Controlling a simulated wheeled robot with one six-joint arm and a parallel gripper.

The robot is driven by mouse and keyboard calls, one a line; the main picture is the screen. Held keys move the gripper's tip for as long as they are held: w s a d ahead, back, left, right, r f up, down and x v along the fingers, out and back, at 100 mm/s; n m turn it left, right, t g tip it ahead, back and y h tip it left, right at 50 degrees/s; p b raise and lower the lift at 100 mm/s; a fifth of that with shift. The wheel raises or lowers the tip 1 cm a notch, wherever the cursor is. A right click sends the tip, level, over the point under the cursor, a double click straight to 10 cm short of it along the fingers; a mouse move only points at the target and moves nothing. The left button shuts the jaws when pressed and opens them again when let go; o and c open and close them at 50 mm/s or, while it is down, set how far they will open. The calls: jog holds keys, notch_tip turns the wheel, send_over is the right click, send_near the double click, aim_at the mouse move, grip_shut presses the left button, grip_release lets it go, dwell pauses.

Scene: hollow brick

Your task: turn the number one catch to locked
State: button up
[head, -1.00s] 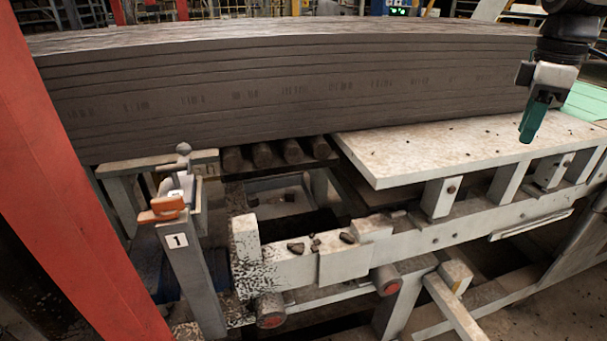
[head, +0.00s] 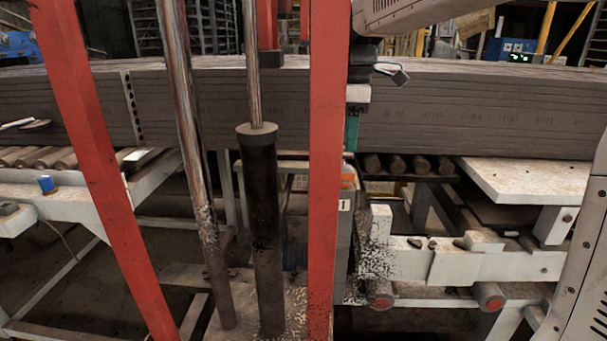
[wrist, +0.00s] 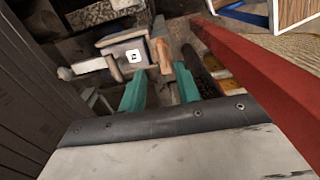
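The number one catch stands on a grey post. In the head view its "1" plate (head: 344,205) and orange part (head: 348,178) show at the right edge of a red beam, which hides the rest. In the wrist view I see the catch's orange piece (wrist: 160,54), a small white marked plate (wrist: 134,56) and a pale lever with a rounded end (wrist: 88,67). My gripper (wrist: 161,86) has teal fingers spread apart with nothing held between them. It is close to the catch, with the orange piece ahead of the gap. Contact is not visible. In the head view my gripper (head: 352,130) is above the orange part, partly hidden.
The red upright beam (head: 329,120) stands in front of the catch; it also runs close along the right in the wrist view (wrist: 255,85). Dark cylinders (head: 262,220) stand left of it. A long stack of grey boards (head: 450,115) lies behind, and a white frame (head: 480,265) is at right.

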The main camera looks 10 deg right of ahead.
jog(key=f, duration=0.7)
jog(key=shift+a+f, duration=0.35)
jog(key=shift+f, duration=0.05)
grip_shut()
